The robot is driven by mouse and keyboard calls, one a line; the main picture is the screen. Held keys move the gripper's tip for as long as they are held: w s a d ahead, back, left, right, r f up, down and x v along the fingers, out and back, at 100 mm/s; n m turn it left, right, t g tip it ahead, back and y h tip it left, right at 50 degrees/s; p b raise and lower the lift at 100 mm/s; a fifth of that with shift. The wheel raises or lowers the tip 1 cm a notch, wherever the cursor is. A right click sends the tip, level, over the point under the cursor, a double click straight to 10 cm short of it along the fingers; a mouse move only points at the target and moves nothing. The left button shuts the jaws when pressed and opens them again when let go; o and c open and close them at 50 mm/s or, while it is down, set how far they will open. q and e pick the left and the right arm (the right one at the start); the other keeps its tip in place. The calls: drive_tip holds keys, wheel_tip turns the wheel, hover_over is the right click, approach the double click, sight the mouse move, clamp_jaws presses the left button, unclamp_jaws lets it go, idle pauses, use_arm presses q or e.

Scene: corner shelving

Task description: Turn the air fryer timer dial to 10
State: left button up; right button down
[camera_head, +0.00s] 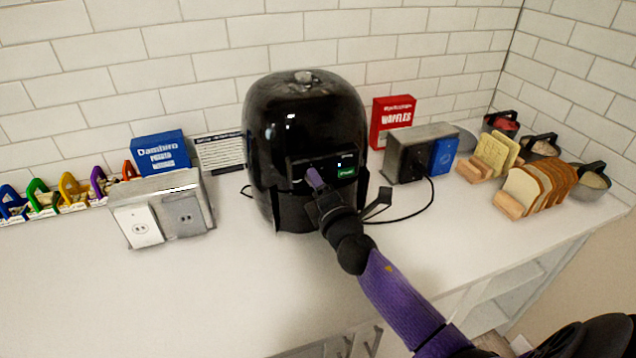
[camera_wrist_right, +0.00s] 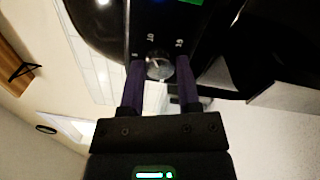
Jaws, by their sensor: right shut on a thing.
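The black air fryer (camera_head: 300,120) stands upright on the white counter against the tiled wall. Its front panel has a small lit green display (camera_head: 346,172). My right gripper (camera_head: 316,182) is at the front panel, left of the display, and hides the dial in the head view. In the right wrist view, the round grey timer dial (camera_wrist_right: 159,66) sits between the two purple fingers of my right gripper (camera_wrist_right: 160,74), which are shut on it. Small white marks show on the panel around the dial; the dial's setting is too small to read. My left gripper is not in view.
A grey outlet box (camera_head: 160,208) stands left of the fryer. A metal box (camera_head: 418,150) with a black cord, a red waffle box (camera_head: 391,118) and bread slices (camera_head: 540,188) in a wooden rack are to the right. The front left counter (camera_head: 120,300) is clear.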

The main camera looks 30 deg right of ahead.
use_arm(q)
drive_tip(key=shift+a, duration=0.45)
use_arm(e)
drive_tip(key=shift+c, duration=1.5)
unclamp_jaws()
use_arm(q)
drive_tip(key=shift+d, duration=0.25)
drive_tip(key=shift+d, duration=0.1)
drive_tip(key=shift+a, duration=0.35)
use_arm(e)
drive_tip(key=v, duration=1)
drive_tip(key=shift+f, duration=0.1)
